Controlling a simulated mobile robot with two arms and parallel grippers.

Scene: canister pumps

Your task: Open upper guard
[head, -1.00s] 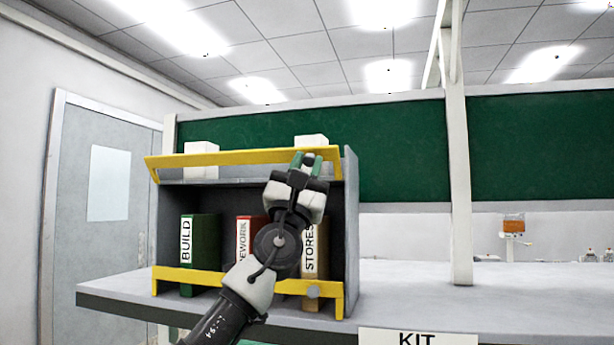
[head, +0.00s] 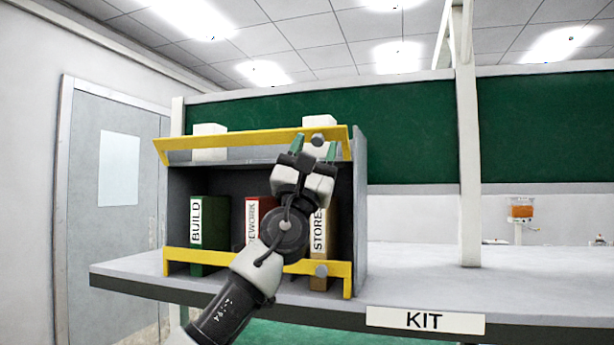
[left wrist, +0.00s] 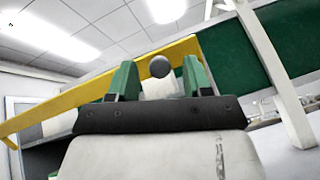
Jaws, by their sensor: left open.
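The upper guard (head: 240,139) is a yellow bar across the top front of the grey shelf unit, its face tilted. A dark round knob (head: 318,139) sits near its right end. My left gripper (head: 315,148) reaches up from below, open, with its two green fingers on either side of the knob. In the left wrist view the knob (left wrist: 160,66) shows between the fingers, and the guard (left wrist: 60,110) runs behind them to the left. Nothing is visibly clamped; whether the fingers touch the knob I cannot tell. My right gripper is not in view.
A yellow lower guard (head: 215,258) with its own knob (head: 321,270) crosses the unit's lower front. Binders labelled BUILD (head: 208,235), REWORK (head: 256,215) and STORES (head: 330,260) stand inside. White blocks (head: 209,141) show behind the upper guard. The bench right of the unit is clear.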

